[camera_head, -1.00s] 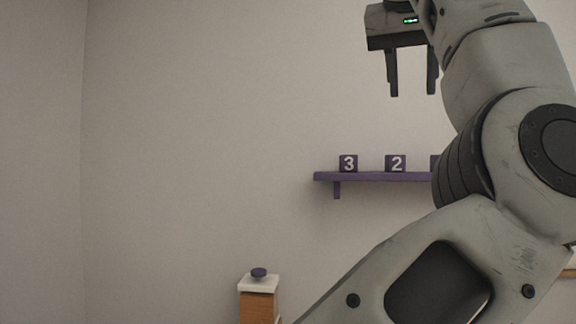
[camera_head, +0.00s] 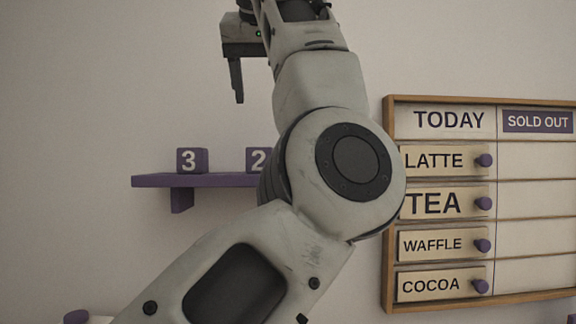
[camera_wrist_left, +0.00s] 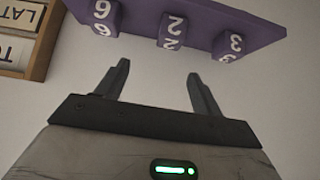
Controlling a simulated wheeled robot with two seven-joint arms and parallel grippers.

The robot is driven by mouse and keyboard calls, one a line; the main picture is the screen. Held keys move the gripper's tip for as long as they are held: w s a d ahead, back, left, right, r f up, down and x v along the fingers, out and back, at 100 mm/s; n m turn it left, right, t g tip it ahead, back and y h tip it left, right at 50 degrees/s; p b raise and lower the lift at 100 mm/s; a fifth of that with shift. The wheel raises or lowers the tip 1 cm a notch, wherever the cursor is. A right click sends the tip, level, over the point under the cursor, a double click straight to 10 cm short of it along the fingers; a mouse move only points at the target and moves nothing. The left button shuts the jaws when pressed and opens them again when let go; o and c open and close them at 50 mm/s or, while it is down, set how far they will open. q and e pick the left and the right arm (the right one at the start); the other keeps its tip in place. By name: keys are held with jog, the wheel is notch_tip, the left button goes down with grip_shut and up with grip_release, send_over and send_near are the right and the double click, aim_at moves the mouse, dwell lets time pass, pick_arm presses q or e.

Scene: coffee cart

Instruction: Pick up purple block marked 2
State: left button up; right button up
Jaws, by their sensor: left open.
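The purple block marked 2 (camera_head: 259,160) stands on a purple wall shelf (camera_head: 150,181); its right part is hidden behind my left arm in the head view. In the left wrist view the block marked 2 (camera_wrist_left: 172,30) shows upside down, between two other blocks and beyond my fingertips. My left gripper (camera_head: 238,98) hangs above the shelf with its fingers pointing down. In the left wrist view the left gripper (camera_wrist_left: 158,80) is open and empty, with a gap between it and the block. My right gripper is not in view.
A purple block marked 3 (camera_head: 192,161) stands left of the 2. A block marked 6 or 9 (camera_wrist_left: 103,18) shows on its other side in the wrist view. A menu board (camera_head: 389,200) hangs on the wall at the right. Wall left of the shelf is bare.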

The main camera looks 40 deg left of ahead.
aim_at(260, 155)
pick_arm(q)
jog(key=x, duration=0.5)
jog(key=s+x, duration=0.1)
jog(key=x, duration=0.2)
jog(key=shift+s+a+f, duration=0.1)
jog(key=shift+a+f, duration=0.1)
jog(key=shift+a, duration=0.2)
jog(key=shift+a+f, duration=0.2)
jog(key=shift+f, duration=0.05)
jog(key=p+x, duration=0.1)
jog(key=x, duration=0.4)
jog(key=shift+f, duration=0.1)
jog(key=c, duration=1.1)
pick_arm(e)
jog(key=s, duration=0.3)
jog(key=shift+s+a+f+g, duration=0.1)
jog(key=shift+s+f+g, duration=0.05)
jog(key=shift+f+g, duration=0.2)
